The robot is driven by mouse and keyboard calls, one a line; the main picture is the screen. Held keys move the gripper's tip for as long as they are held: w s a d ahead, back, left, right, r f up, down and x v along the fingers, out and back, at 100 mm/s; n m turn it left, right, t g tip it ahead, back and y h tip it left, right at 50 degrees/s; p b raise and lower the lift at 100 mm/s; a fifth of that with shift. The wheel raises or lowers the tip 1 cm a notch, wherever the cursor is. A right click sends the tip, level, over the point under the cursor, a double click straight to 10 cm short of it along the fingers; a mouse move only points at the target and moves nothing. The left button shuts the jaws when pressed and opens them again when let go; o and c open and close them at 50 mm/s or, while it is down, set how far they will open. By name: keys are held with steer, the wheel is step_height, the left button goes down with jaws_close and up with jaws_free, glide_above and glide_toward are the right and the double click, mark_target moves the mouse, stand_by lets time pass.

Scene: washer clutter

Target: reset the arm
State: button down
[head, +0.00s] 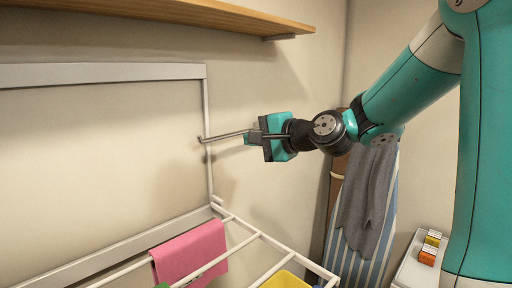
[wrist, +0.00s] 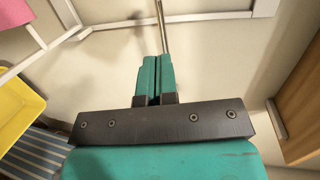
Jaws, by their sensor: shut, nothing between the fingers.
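My arm reaches in from the right in the head view. My gripper (head: 251,138) points left toward the wall rack's frame, well above its lower bars. In the wrist view the two teal fingers (wrist: 156,60) are together, with only a thin seam between them and nothing held. A thin metal rod (head: 224,135) runs from the rack's upright to near the fingertips. It also shows beyond the fingertips in the wrist view (wrist: 161,22). I cannot tell whether the fingers touch it.
A wooden shelf (head: 170,12) is above. Below is the white drying rack (head: 240,246) with a pink cloth (head: 190,253) and a yellow container (head: 286,280). Behind my arm stands a striped ironing board (head: 340,245) with a grey garment (head: 367,195). Small boxes (head: 429,248) sit at right.

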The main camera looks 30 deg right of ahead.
steer(key=s+a+f+n+g+y+b, duration=0.1)
steer(key=s+a+f+n+g, duration=0.35)
steer(key=s+a+n, duration=0.2)
steer(key=s+a+f+n+g+y, duration=0.1)
steer(key=s+a+f+n+g, duration=0.3)
steer(key=s+a+n+g, duration=0.25)
steer(key=s+f+n+g+h, duration=0.1)
steer(key=s+n, duration=0.1)
steer(key=s, duration=0.2)
steer(key=s+a+f+n+g+h, duration=0.1)
steer(key=s+f+n, duration=0.1)
steer(key=s, duration=0.3)
steer(key=s+a+f+n+g+h, duration=0.1)
steer(key=s+f+n, duration=0.1)
steer(key=s+n, duration=0.1)
steer(key=shift+s+a+f+n+g+h+b, duration=0.1)
steer(key=shift+s+n+g+h+b, duration=0.25)
steer(key=shift+s, duration=0.5)
